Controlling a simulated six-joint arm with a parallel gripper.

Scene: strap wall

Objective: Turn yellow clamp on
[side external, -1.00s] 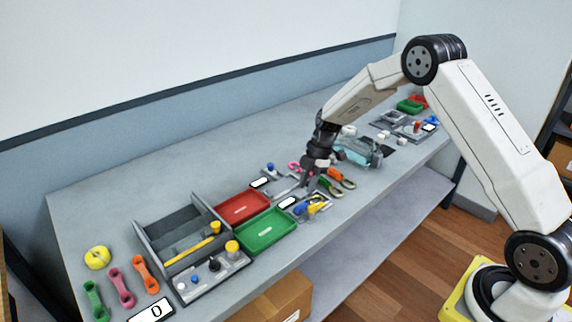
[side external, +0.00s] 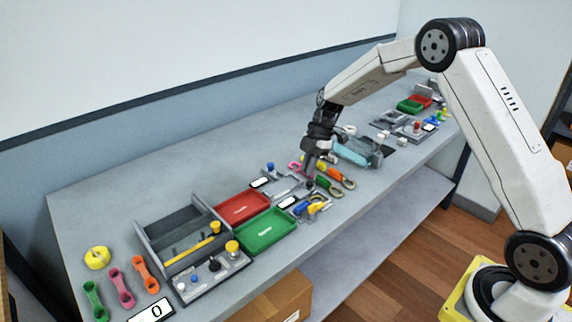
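A small yellow part, likely the yellow clamp (side external: 317,208), sits on a grey fixture near the front edge of the bench, beside a blue part (side external: 301,209). It is too small to tell how its lever stands. My gripper (side external: 309,172) points down over the bench, behind the yellow part in this view and apart from it. The fingers are small and dark, and I cannot tell whether they are open or shut. Nothing is clearly seen between them.
A green tray (side external: 268,230) and a red tray (side external: 242,207) lie to the left. Orange-handled pliers (side external: 336,181) lie just right of my gripper. A teal object (side external: 356,151) in a grey holder is farther right. A panel with a yellow knob (side external: 232,247) stands front left.

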